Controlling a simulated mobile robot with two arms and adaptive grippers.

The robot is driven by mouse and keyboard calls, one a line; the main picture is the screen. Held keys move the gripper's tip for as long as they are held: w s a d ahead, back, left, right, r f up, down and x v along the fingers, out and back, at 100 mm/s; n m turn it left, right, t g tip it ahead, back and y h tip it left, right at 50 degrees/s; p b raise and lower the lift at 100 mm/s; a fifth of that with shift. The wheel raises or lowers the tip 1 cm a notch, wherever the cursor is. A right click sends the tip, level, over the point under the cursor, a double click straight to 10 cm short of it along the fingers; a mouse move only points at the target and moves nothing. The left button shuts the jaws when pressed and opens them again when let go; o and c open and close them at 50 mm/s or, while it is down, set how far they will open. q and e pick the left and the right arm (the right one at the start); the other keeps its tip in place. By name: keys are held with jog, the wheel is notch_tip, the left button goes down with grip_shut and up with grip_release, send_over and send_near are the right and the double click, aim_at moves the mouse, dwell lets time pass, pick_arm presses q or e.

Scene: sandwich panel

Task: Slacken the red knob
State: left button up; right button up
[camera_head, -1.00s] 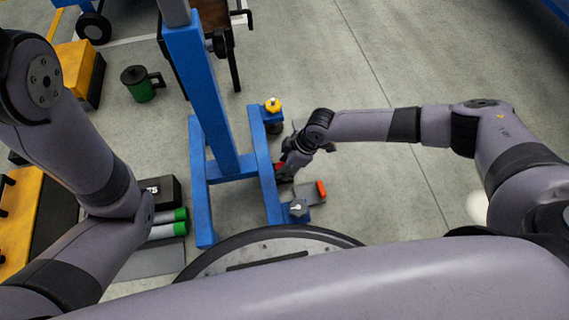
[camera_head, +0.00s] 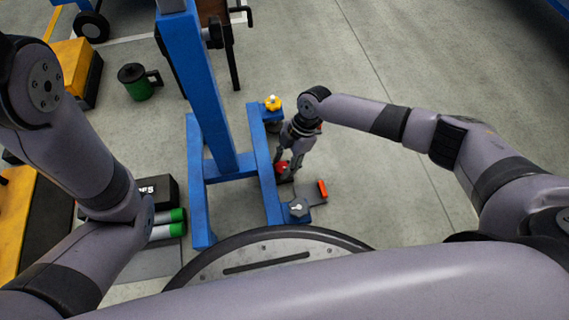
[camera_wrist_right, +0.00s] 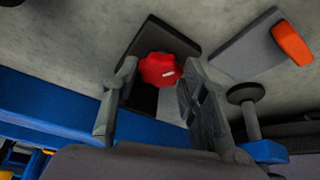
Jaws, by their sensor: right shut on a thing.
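The red knob (camera_head: 281,168) sits low beside the right leg of the blue stand (camera_head: 263,165). My right gripper (camera_head: 289,170) reaches down to it from above, fingers pointing at the floor side. In the right wrist view the red knob (camera_wrist_right: 158,68) lies between the two fingertips (camera_wrist_right: 157,78), with a pale mark on its face. The right gripper is shut on it. The knob's underside and mount are partly hidden. My left arm shows at the left, but its gripper is out of view.
A grey pedal with an orange-red end (camera_head: 322,188) lies right of the red knob. The floor at the right is free.

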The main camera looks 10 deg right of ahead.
jog(key=shift+n+g, duration=0.3)
jog(key=shift+n, duration=0.5)
jog(key=o, duration=1.2)
jog(key=shift+c, duration=0.2)
jog(key=shift+w+r, duration=0.1)
jog(key=v, duration=1.1)
jog(key=shift+r, duration=0.4)
